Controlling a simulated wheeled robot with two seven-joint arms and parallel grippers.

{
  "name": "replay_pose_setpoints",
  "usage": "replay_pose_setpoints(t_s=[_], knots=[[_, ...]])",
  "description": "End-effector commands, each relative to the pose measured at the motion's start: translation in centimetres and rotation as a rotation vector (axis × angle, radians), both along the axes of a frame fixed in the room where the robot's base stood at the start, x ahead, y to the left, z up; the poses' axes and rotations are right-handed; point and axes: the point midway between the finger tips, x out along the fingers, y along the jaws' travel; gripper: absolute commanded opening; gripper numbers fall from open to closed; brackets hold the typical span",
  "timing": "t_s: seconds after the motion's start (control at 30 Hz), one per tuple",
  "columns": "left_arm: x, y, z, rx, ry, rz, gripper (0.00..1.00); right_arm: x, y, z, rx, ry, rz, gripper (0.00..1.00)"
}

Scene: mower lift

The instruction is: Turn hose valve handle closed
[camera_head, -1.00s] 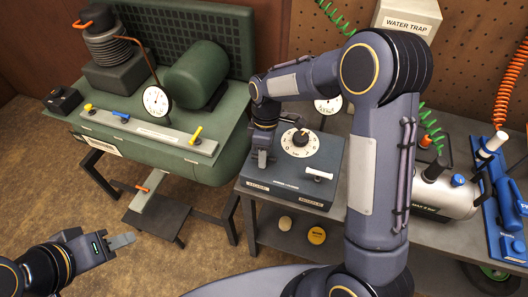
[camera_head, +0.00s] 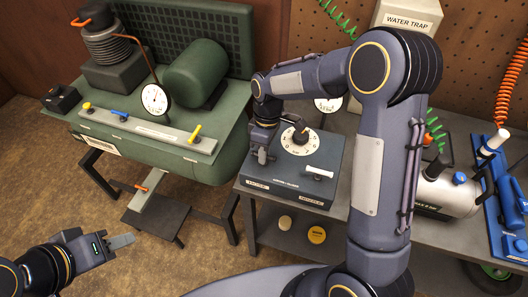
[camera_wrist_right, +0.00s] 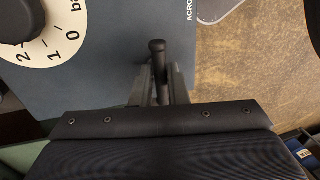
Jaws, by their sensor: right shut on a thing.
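A blue-grey control box (camera_head: 285,185) stands on the bench, with a white dial (camera_head: 284,143) and dark knob on top. A white-ended lever (camera_head: 318,172) sits at the box's front right. My right gripper (camera_head: 262,155) is at the box's left side, pointing down. In the right wrist view, a slim dark handle with a rounded end (camera_wrist_right: 157,46) stands between its fingers (camera_wrist_right: 158,85), which are shut on it. Whether this is the hose valve handle cannot be read from the labels. My left gripper (camera_head: 120,241) hangs at the lower left, away from everything; its finger gap is unclear.
A green compressor (camera_head: 195,90) with a gauge (camera_head: 154,99) and small coloured valves stands at left. My right arm crosses in front of the bench. A silver tank (camera_head: 447,194) and blue tool board (camera_head: 502,200) are at right. Open floor lies at lower left.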

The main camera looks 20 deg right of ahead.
Motion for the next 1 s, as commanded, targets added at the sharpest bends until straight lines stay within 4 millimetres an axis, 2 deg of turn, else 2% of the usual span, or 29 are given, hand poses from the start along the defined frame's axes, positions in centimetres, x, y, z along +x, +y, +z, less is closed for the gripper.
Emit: replay_pose_setpoints(t_s=[0.07, 0.1, 0.27, 0.6, 1.0], knots=[[0.0, 0.0, 0.0, 0.0, 0.0, 0.0, 0.37, 0.0, 0.0, 0.1, 0.0, -0.001, -0.002, 0.0], [0.0, 0.0, 0.0, 0.0, 0.0, 0.0, 0.37, 0.1, 0.0, 0.1, 0.0, -0.001, -0.002, 0.15], [0.0, 0.0, 0.0, 0.0, 0.0, 0.0, 0.37, 0.0, 0.0, 0.1, 0.0, -0.001, -0.001, 0.35], [0.0, 0.0, -0.1, 0.0, 0.0, 0.0, 0.37, 0.2, -0.1, 0.5, 0.0, -0.003, 0.0, 0.35], [0.0, 0.0, -0.7, 0.0, 0.0, 0.0, 0.37, 1.2, -0.7, 6.5, 0.001, -0.004, -0.001, 0.35]])
